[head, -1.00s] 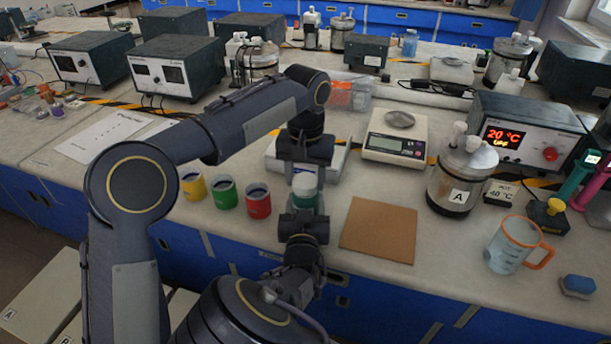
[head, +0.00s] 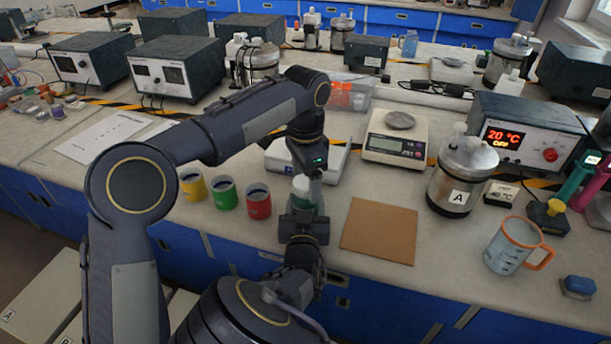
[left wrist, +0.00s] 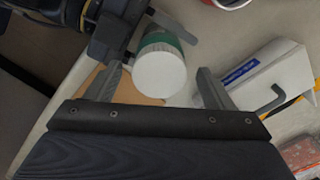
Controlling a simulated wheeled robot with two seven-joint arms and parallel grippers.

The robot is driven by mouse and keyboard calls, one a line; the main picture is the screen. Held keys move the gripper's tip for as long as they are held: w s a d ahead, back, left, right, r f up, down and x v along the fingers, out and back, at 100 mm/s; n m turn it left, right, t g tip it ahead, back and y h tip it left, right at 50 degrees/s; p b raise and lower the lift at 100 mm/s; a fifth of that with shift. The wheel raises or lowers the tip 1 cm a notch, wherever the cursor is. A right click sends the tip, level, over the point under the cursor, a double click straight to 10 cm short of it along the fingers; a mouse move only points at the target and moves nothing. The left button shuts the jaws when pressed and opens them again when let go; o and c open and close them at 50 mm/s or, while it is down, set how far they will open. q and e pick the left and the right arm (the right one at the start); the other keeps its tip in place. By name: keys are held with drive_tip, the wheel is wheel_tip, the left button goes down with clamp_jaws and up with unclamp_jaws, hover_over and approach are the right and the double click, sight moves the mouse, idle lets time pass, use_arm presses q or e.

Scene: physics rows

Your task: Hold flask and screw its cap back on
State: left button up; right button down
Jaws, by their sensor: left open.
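The flask (head: 301,203) is green with a white top and stands upright at the front of the bench, partly hidden by my grippers. My right gripper (head: 302,214) is around its lower part and looks shut on it. The flask (left wrist: 166,42) and its round white top (left wrist: 160,74) also show in the left wrist view. My left gripper (head: 308,178) is just above the flask, pointing down. Its fingers in the left wrist view (left wrist: 161,78) are open, one on each side of the white top with gaps. I cannot tell whether that top is the cap.
Yellow (head: 192,185), green (head: 223,192) and red (head: 257,201) cups stand left of the flask. A brown board (head: 379,231) lies to its right. Behind are a scale (head: 394,147) and a white device (head: 335,160). A jar (head: 456,175) and a beaker (head: 509,247) stand farther right.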

use_arm(q)
wheel_tip(320, 180, up, 12)
idle(0.6)
use_arm(e)
drive_tip(key=shift+c, duration=2.3)
unclamp_jaws()
use_arm(q)
drive_tip(key=shift+f, duration=0.1)
